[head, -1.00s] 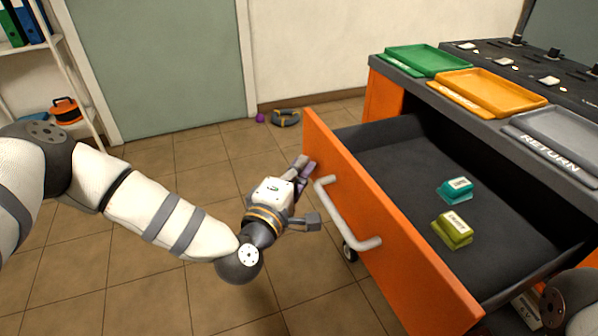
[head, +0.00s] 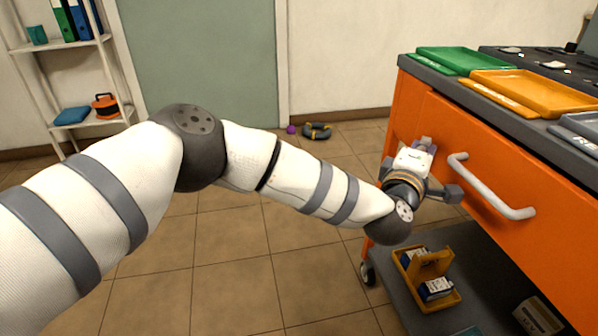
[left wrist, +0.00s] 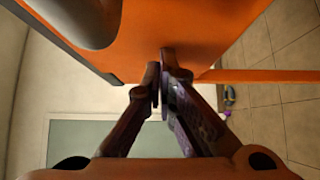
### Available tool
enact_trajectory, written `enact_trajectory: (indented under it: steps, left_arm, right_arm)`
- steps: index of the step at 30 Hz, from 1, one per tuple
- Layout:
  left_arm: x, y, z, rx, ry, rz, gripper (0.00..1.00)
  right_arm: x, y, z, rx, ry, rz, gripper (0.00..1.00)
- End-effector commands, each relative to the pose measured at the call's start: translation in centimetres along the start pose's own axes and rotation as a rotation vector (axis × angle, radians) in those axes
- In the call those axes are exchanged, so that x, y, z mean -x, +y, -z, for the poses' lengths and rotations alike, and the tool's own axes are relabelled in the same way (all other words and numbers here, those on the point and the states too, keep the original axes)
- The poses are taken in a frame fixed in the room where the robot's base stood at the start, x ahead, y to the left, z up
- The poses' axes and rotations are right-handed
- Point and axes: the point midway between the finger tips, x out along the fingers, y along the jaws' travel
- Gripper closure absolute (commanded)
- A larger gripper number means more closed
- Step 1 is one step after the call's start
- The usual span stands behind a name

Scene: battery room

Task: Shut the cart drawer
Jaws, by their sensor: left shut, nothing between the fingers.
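The cart drawer (head: 500,225) has an orange front that now sits in line with the cart's orange frame in the head view, and its inside is hidden. A light grey bar handle (head: 488,187) is fixed across it. My left gripper (head: 428,145) is shut and empty, with its fingertips at the drawer front, left of the handle. In the left wrist view the shut fingertips (left wrist: 172,62) are against or very close to the orange front (left wrist: 160,35); I cannot tell whether they touch. My right gripper is out of view.
Green (head: 455,60) and yellow (head: 535,92) trays lie on the cart top. A lower shelf (head: 405,300) holds a yellow open box (head: 430,305) and a white carton (head: 538,318). A white shelf rack (head: 75,133) stands at the left.

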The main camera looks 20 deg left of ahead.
Motion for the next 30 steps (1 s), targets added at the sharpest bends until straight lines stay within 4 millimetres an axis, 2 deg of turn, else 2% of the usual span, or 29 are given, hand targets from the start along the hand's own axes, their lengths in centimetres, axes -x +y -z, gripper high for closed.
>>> enact_trajectory:
  steps: [9,30]
  left_arm:
    - [-1.4,0.0,-1.4,0.001,0.0,0.0,1.0]
    - [-1.5,0.5,-1.4,0.001,-0.003,-0.007,1.0]
  right_arm:
    - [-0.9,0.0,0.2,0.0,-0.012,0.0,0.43]
    - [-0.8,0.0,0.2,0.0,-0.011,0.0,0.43]
